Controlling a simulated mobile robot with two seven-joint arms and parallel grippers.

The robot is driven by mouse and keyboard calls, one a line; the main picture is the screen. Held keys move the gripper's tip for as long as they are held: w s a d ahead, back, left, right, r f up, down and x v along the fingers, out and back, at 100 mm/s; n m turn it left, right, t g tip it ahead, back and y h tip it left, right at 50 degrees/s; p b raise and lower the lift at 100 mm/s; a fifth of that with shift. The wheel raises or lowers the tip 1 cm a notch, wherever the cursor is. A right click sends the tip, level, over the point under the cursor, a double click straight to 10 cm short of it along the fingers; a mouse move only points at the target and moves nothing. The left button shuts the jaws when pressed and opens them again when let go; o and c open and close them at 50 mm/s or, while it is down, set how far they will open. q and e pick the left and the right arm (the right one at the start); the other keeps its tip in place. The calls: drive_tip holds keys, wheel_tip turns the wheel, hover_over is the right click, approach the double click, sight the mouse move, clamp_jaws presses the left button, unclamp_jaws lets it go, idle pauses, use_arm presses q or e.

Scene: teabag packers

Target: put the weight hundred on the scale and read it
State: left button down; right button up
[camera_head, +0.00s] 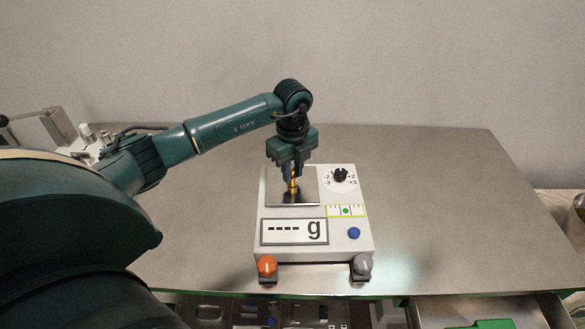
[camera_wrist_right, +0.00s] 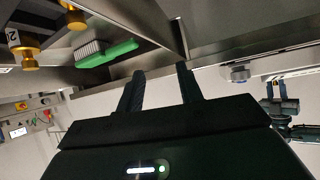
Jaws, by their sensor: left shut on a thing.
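My left gripper (camera_head: 292,178) is shut on a small brass weight (camera_head: 293,187), held upright at the metal pan (camera_head: 308,200) of the white scale (camera_head: 300,250). I cannot tell whether the weight touches the pan. The scale's display (camera_head: 294,231) reads "---- g", with no number. A black knob (camera_head: 341,174) sits on a dial marked with plus and minus numbers. Below it are a level with a green dot (camera_head: 346,211) and a blue button (camera_head: 353,233). In the right wrist view my right gripper (camera_wrist_right: 160,76) has its fingers apart and nothing between them.
The grey table (camera_head: 440,200) is clear to the right. The right wrist view shows brass weights (camera_wrist_right: 26,52) and a green-handled brush (camera_wrist_right: 106,52).

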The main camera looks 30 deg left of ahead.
sight(293, 169)
use_arm(q)
drive_tip(key=shift+f, duration=0.15)
use_arm(e)
drive_tip(key=shift+f, duration=0.1)
use_arm(q)
drive_tip(key=c, duration=1.3)
unclamp_jaws()
use_arm(e)
drive_tip(key=shift+w+r, duration=0.1)
drive_tip(key=shift+r, duration=0.15)
use_arm(q)
drive_tip(key=shift+o, duration=0.2)
drive_tip(key=shift+r, duration=0.3)
use_arm(e)
drive_tip(key=shift+r, duration=0.15)
use_arm(q)
drive_tip(key=shift+r, duration=0.3)
wheel_tip(293, 169, up, 11)
drive_tip(key=b, duration=0.1)
drive_tip(key=shift+r, duration=0.15)
use_arm(e)
drive_tip(key=shift+a+f, duration=0.15)
drive_tip(key=shift+f, duration=0.25)
use_arm(q)
drive_tip(key=shift+s, duration=0.1)
use_arm(e)
drive_tip(key=shift+s, duration=0.2)
